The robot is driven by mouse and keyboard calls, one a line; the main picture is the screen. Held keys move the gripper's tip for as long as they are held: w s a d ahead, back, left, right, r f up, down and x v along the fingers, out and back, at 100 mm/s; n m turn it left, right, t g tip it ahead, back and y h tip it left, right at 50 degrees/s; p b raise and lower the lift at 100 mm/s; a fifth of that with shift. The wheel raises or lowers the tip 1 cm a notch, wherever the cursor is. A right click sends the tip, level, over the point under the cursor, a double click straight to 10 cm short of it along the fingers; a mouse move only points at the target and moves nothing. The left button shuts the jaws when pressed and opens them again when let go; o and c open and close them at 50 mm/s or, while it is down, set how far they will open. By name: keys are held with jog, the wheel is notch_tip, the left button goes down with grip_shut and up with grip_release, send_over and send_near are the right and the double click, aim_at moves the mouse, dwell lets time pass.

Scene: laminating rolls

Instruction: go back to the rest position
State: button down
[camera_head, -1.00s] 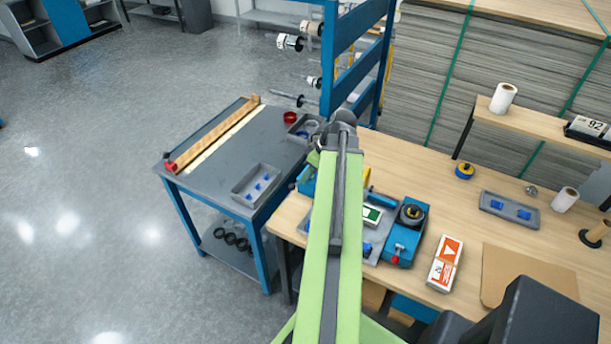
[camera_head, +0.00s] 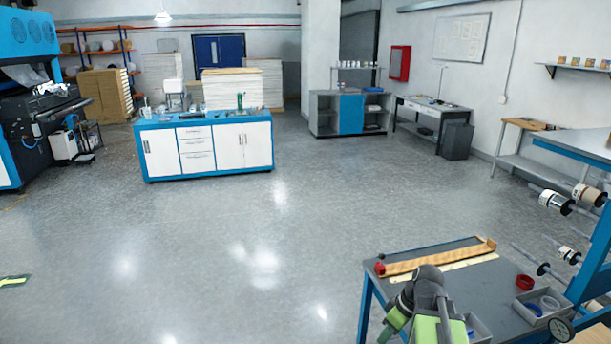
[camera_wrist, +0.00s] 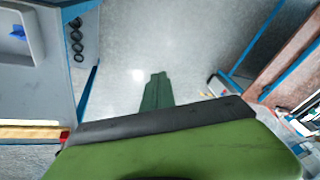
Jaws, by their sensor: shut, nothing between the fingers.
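My gripper (camera_wrist: 155,86) shows in the wrist view as a dark green, narrow shape reaching out over the bare grey floor. Its fingers are together and nothing is held. In the head view my green and dark grey arm comes up from the bottom edge, in front of the grey-topped side table (camera_head: 466,247). My gripper there hangs low at the arm's left side, near the table's front edge; its fingertips are hard to make out.
The side table holds a wooden straightedge (camera_head: 440,258), a red ring (camera_head: 525,282) and grey trays. A blue roll rack (camera_head: 598,245) stands right of it. A blue-white cabinet (camera_head: 206,148) stands further back. The floor (camera_head: 230,240) between is open.

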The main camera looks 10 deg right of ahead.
jog(key=s+a+f+m+g+h+b, duration=0.1)
jog(key=a+f+m+h, duration=0.2)
jog(key=a+m, duration=0.4)
jog(key=a, duration=0.5)
jog(key=shift+m, duration=0.4)
